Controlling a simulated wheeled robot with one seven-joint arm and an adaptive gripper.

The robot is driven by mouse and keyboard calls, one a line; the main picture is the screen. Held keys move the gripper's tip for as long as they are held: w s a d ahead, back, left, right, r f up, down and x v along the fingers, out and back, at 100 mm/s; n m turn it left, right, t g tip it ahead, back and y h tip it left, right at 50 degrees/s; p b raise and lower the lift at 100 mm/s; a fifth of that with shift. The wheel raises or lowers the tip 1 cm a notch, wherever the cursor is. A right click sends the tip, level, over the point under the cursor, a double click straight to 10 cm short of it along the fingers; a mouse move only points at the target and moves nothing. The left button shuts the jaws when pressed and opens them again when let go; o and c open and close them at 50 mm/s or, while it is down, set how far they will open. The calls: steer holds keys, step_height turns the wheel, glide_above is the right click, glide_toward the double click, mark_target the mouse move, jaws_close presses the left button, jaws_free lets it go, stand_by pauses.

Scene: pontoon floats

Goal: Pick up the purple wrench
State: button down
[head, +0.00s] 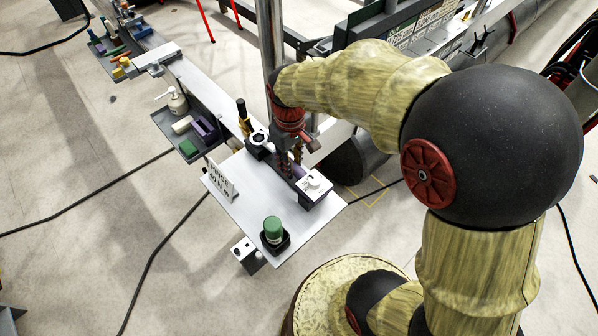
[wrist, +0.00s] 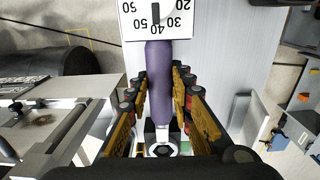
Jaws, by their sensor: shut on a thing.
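The purple wrench (wrist: 158,58) shows in the wrist view as a long purple handle lying lengthwise between my fingers. My gripper (wrist: 157,92) is shut on this handle, with a finger on each side. At one end the handle meets a white dial box (wrist: 154,17) with printed numbers; I cannot tell whether they touch. Near the other end is a hex-shaped fitting (wrist: 163,150), partly hidden by my gripper. In the head view my gripper (head: 291,168) points down over the light grey table plate (head: 232,205), and it hides most of the wrench.
The dial box (head: 313,184) stands at the plate's right edge. A yellow-and-black tool (head: 243,117) stands behind. A sign (head: 222,182) and a green-topped cylinder (head: 273,229) in a black holder are on the plate. A side tray (head: 214,117) holds a bottle and blocks.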

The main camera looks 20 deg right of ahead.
steer(key=shift+r, duration=0.1)
stand_by(0.6)
steer(key=shift+w+r, duration=0.1)
steer(key=shift+r, duration=0.65)
steer(key=s+a+r+b, duration=0.2)
steer(key=s+r, duration=0.9)
steer(key=s, duration=0.3)
steer(key=shift+a+r, duration=0.2)
steer(key=c, duration=2.2)
jaws_free()
jaws_close()
